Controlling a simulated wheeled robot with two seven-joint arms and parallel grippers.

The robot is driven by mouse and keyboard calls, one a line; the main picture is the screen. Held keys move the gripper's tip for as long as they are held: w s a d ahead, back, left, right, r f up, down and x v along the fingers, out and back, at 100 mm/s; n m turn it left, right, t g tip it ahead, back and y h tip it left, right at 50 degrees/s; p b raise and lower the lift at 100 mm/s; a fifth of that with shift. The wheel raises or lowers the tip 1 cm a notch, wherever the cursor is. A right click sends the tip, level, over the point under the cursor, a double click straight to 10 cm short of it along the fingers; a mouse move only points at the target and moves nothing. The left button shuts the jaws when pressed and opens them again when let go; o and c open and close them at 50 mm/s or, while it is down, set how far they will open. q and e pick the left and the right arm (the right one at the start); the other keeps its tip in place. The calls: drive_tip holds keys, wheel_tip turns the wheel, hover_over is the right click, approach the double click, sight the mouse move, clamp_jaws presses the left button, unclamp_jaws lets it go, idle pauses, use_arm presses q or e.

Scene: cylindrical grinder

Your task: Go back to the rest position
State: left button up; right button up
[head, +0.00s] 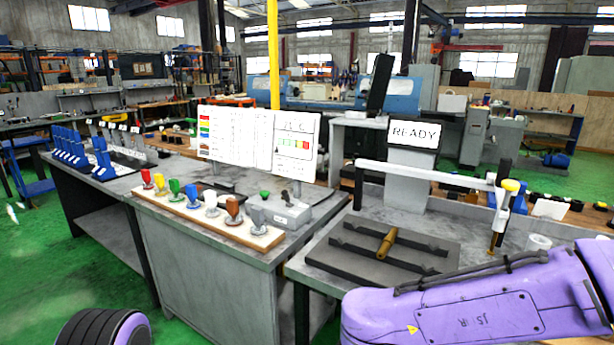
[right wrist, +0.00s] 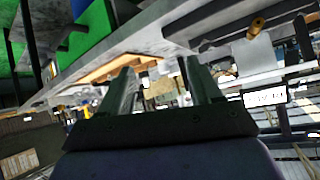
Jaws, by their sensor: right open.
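My right arm, purple, enters the head view from the lower right, in front of the grey workbench (head: 335,240). Its gripper is outside the head view. In the right wrist view my right gripper (right wrist: 158,88) shows two separated fingers with nothing between them, so it is open and empty. That view is strongly tilted, with a bench edge above the fingers. My left gripper is in neither view.
A dark fixture plate (head: 345,262) with a brass-coloured part (head: 386,243) lies on the right bench beside a READY sign (head: 414,134). Several coloured-knob pieces stand on a wooden board (head: 190,220). Green floor (head: 45,265) is free at the left.

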drive_tip(key=s+d+f+n+t+y, duration=0.1)
drive_tip(key=s+d+f+y, duration=0.1)
drive_tip(key=f, duration=0.9)
drive_tip(key=s+d+f+t+y, duration=0.1)
drive_tip(key=s+d+f+y, duration=0.1)
drive_tip(key=f, duration=1)
drive_tip(key=s+d+f+n+g, duration=0.2)
drive_tip(key=s+f, duration=0.4)
drive_tip(key=s, duration=0.5)
drive_tip(key=s+d+f+n+g, duration=0.2)
drive_tip(key=s+f, duration=0.4)
drive_tip(key=s, duration=0.5)
drive_tip(key=shift+s+d+f+g+y, duration=0.15)
drive_tip(key=shift+d+f+g+y, duration=0.2)
drive_tip(key=shift+d+g, duration=0.65)
